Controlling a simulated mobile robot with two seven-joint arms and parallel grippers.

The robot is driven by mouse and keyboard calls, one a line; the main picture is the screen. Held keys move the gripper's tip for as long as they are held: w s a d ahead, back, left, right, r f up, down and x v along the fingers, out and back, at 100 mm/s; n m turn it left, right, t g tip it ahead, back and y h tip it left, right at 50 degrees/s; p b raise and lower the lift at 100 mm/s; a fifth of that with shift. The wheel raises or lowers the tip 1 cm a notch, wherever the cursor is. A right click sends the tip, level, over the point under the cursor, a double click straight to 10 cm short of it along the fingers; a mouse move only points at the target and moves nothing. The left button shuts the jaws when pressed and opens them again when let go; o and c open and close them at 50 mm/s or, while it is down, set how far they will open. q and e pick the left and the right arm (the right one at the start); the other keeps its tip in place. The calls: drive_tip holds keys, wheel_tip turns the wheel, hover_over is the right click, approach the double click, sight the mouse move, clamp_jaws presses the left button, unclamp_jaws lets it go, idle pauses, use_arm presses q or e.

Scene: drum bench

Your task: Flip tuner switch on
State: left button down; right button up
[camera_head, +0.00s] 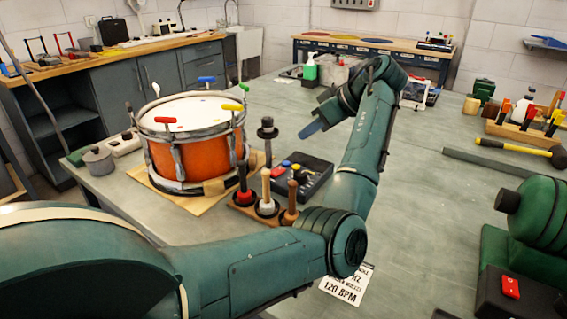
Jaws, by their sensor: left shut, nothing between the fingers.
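The orange snare drum (190,145) stands on the bench at left, with red, blue, yellow and green T-handled keys around its rim. Right of it is a black box (316,181) with small coloured knobs or buttons, perhaps the tuner; a switch on it is too small to make out. My left arm reaches across the bench, and my left gripper (311,130) is beyond the black box, above the bench and apart from it. It is shut and empty, its fingers pointing down and left. My right gripper is out of view.
A wooden stand (265,208) with upright handles stands before the black box. A green machine (543,215) and a black box with a red switch (510,287) are at right. A mallet (520,148) and tool tray (520,128) lie behind. The bench middle (430,210) is clear.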

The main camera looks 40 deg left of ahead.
use_arm(q)
hover_over(279, 178)
wheel_tip(279, 178, down, 7)
drive_tip(key=shift+w+f, duration=0.15)
wheel_tip(279, 178, down, 2)
drive_tip(key=shift+d+f, duration=0.1)
drive_tip(key=shift+f, duration=0.75)
drive_tip(key=shift+f, duration=0.1)
